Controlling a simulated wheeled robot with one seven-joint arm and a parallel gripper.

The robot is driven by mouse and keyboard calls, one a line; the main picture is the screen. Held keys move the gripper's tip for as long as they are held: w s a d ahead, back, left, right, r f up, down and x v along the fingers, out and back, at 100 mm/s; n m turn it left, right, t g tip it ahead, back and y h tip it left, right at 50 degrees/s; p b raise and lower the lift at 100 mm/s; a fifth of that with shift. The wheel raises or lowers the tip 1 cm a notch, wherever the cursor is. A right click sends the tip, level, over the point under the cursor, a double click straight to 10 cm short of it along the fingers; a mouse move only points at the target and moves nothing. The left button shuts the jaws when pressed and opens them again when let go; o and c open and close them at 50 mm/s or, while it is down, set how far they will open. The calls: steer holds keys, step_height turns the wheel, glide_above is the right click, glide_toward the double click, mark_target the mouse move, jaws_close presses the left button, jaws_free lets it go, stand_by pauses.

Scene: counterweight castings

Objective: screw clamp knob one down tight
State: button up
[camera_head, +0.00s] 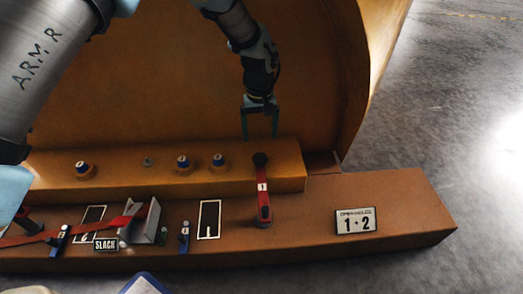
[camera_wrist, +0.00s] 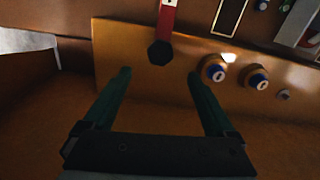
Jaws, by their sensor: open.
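A red bar marked 1 (camera_head: 263,187) lies across the ledge, with a black knob (camera_head: 261,160) at its far end. The knob also shows as a dark hexagonal shape in the wrist view (camera_wrist: 160,53), with the red bar (camera_wrist: 168,20) running up from it. My gripper (camera_head: 260,135) is open and empty, pointing down just behind and above the knob in the head view. In the wrist view its green fingers (camera_wrist: 158,76) are spread either side of the knob's line, with the knob beyond the tips. I see no contact with the knob.
Blue-topped fittings (camera_head: 217,160) (camera_head: 183,162) sit left of the knob on the orange ledge (camera_head: 285,167). An orange-based fitting (camera_head: 84,168) is farther left. A second red bar (camera_head: 60,238) lies at front left, near a SLACK plate (camera_head: 105,244). A tall orange wall (camera_head: 190,90) rises behind.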

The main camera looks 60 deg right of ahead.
mark_target(260, 157)
step_height(260, 157, down, 10)
steer(key=shift+r+b, duration=0.15)
steer(key=shift+b, duration=0.95)
steer(key=c, duration=1.4)
